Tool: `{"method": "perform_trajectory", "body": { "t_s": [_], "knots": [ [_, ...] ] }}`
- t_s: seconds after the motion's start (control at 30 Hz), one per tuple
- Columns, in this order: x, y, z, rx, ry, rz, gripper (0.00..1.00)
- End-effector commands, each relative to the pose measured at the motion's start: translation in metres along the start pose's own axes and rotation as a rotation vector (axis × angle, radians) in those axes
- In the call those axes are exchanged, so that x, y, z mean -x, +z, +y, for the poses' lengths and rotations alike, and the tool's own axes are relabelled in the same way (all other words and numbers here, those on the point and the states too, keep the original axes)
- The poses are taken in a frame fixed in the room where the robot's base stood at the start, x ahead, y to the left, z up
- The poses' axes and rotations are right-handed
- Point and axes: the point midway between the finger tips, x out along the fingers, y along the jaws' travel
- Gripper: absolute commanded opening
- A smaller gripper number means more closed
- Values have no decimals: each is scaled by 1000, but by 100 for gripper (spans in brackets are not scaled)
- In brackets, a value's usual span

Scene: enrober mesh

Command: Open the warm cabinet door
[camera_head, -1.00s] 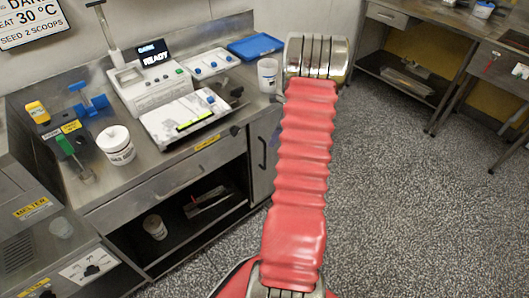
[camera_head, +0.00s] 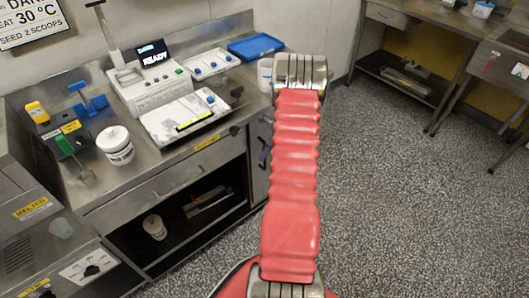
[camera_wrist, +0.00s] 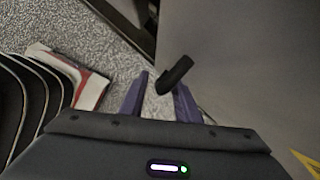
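The warm cabinet door appears to be the narrow grey panel (camera_head: 256,184) at the right end of the steel counter, partly hidden by my red arm. It looks closed. In the wrist view the grey door face (camera_wrist: 245,70) fills the right side, with a black handle (camera_wrist: 176,74) standing out from it. My gripper (camera_wrist: 160,98) has two purple fingers spread apart, and the handle shows in or just beyond the gap between them. I cannot tell whether they touch. In the head view, a purple finger of my gripper (camera_head: 264,155) shows at the door.
The steel counter (camera_head: 88,191) holds a machine with a READY display (camera_head: 152,92), a white tub (camera_head: 116,146) and a blue tray (camera_head: 256,46). An open shelf (camera_head: 195,215) lies left of the door. The speckled floor (camera_head: 410,200) at right is clear.

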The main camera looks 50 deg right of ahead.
Motion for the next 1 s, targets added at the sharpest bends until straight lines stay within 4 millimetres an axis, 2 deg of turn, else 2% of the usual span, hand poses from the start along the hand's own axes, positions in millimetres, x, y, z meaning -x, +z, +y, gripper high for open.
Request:
{"method": "perform_trajectory", "body": {
  "t_s": [0.1,0.5,1.0],
  "knots": [
    [0,0,0,0,0,0,29],
    [0,0,0,1,0,0,1],
    [0,0,0,1,0,0,0]
  ]
}}
